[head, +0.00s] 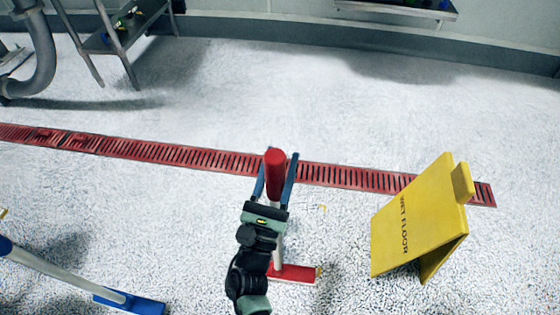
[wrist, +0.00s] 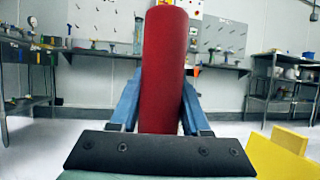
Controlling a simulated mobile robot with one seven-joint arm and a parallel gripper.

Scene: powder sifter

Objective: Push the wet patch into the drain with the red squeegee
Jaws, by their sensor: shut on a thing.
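The red squeegee has a red grip (head: 275,172), a pale shaft (head: 278,248) and a red head (head: 294,274) on the floor. My gripper (head: 276,180) is shut on its grip, with a blue finger on each side; the red grip (wrist: 165,70) also fills the middle of the wrist view between the blue fingers (wrist: 160,100). The squeegee stands roughly upright, its head partly hidden by my arm. The drain (head: 180,153) is a long red slotted grate crossing the floor beyond the squeegee head. I cannot make out the wet patch on the speckled white floor.
A yellow wet floor sign (head: 425,215) stands right of the squeegee, close to the drain's right end. A blue squeegee (head: 128,300) lies at the lower left. A metal table (head: 110,38) and a grey pipe (head: 40,50) stand at the back left. Floor beyond the drain is clear.

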